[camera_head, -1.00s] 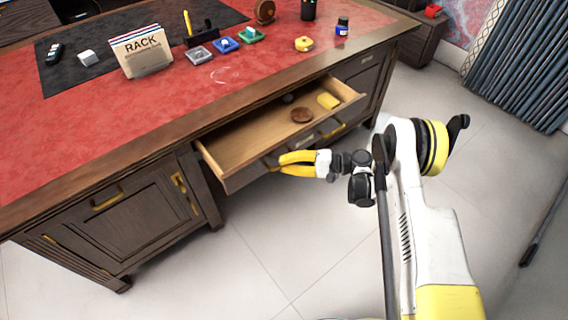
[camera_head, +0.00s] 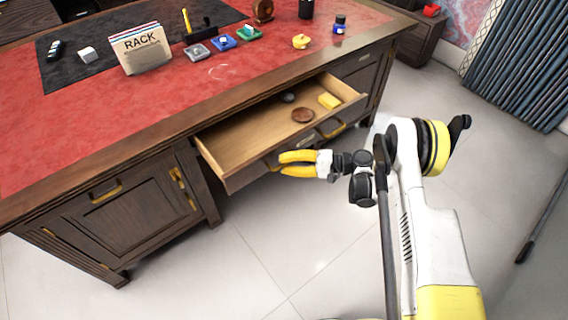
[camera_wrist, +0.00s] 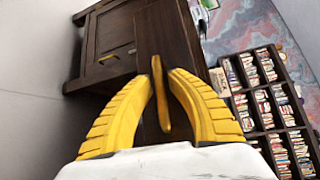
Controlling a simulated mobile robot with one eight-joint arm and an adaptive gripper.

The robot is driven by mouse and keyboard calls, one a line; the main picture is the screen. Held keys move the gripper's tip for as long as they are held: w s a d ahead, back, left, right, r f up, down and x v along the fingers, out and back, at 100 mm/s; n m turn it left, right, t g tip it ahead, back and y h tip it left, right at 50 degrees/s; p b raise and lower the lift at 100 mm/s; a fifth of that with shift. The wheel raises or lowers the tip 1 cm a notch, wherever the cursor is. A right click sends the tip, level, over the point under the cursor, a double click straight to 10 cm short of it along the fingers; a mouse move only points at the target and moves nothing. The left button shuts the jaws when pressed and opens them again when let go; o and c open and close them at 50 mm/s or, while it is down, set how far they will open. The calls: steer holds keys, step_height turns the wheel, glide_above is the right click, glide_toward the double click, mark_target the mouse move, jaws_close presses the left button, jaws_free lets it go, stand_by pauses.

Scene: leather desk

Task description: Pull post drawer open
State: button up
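The desk drawer (camera_head: 250,138) is pulled well out, with its wooden inside showing. A small plate on its front is too small to read. Its left yellow handle (camera_wrist: 158,95) stands between my fingers in the wrist view. My gripper (camera_head: 281,164) is at the left part of the drawer front, its two yellow fingers parted. In the wrist view my gripper (camera_wrist: 163,75) has its fingers on either side of the handle, with a gap showing. A second yellow handle (camera_head: 333,131) is on the right of the drawer front.
In the drawer lie a round brown thing (camera_head: 303,115), a yellow block (camera_head: 329,101) and a small dark thing (camera_head: 288,97). A closed cabinet (camera_head: 120,215) stands left. The tiled floor (camera_head: 260,270) before the desk is clear. A bookshelf (camera_wrist: 270,100) shows in the wrist view.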

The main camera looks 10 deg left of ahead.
steer(key=w+d+r, duration=0.1)
steer(key=d, duration=1)
steer(key=shift+d+r, duration=0.3)
steer(key=shift+r, duration=0.05)
steer(key=d+r+m+t+h, duration=0.15)
steer(key=r+h, duration=0.25)
steer(key=r, duration=0.7)
steer(key=d+r+t+h, duration=0.2)
steer(key=d+r+h, duration=0.1)
steer(key=r, duration=0.7)
steer(key=s+d+r+t+h, duration=0.1)
steer(key=s+d+r+h, duration=0.1)
steer(key=s+d, duration=0.3)
steer(key=s+d+r+n+t+h, duration=0.1)
steer(key=s+d+r+t+h, duration=0.1)
steer(key=s, duration=0.9)
steer(key=s+d+r+n+t+h, duration=0.1)
steer(key=s+d+r+t+h, duration=0.1)
steer(key=s+d+h, duration=0.3)
steer(key=s+d+r, duration=0.1)
steer(key=s+d, duration=0.2)
steer(key=shift+r, duration=0.3)
